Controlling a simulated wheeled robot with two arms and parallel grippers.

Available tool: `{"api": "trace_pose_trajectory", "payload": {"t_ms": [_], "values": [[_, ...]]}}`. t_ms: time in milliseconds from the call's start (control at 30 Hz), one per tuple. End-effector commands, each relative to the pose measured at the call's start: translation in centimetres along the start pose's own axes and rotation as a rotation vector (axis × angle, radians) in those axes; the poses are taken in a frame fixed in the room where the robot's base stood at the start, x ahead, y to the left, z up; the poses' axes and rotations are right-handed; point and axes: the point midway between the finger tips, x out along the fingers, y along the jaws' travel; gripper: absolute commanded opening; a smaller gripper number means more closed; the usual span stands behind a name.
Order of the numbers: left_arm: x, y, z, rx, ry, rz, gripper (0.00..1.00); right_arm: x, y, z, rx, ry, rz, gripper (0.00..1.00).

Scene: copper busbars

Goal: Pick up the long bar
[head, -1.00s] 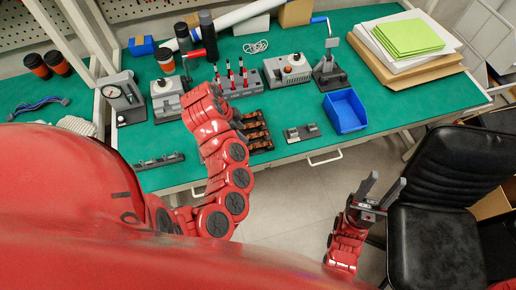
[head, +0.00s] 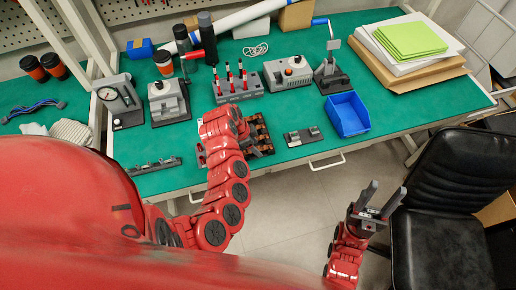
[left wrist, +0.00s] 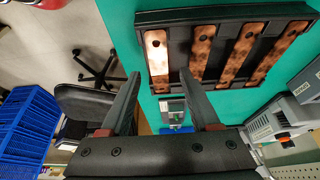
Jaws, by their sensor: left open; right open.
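Several copper bars lie side by side in a dark rack (head: 268,149) on the green bench, partly hidden behind my left arm in the head view. In the left wrist view the rack (left wrist: 225,17) shows close up. Its leftmost bar (left wrist: 157,60) is brightly lit; the others (left wrist: 202,50) are darker. I cannot tell for sure which is the long bar. My left gripper (left wrist: 160,76) is open and empty, its fingertips either side of the leftmost bar's near end in the picture, seemingly apart from it. My right gripper (head: 386,188) is open and empty beside the chair.
A small grey fixture (head: 303,136) and a blue bin (head: 347,114) sit right of the rack. A grey block with red-handled tools (head: 238,88) stands behind it. A dark strip fixture (head: 155,166) lies left. A black chair (head: 440,200) stands near my right gripper.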

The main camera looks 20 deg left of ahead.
Motion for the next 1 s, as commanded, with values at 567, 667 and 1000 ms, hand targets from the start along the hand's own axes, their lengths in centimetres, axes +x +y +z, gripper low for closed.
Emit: {"api": "trace_pose_trajectory", "payload": {"t_ms": [567, 667, 1000], "values": [[0.20, 0.04, 0.01, 0.000, 0.000, 0.000, 0.09, 0.02, 0.00, 0.00, 0.000, 0.000, 0.000, 0.50], [0.20, 0.04, 0.01, 0.000, 0.000, 0.001, 0.00, 0.02, 0.00, 0.00, 0.000, 0.000, 0.000, 0.50], [0.19, 0.04, 0.01, 0.000, 0.000, 0.001, 0.00, 0.00, 0.00, 0.01, 0.000, 0.000, 0.000, 0.50]]}}
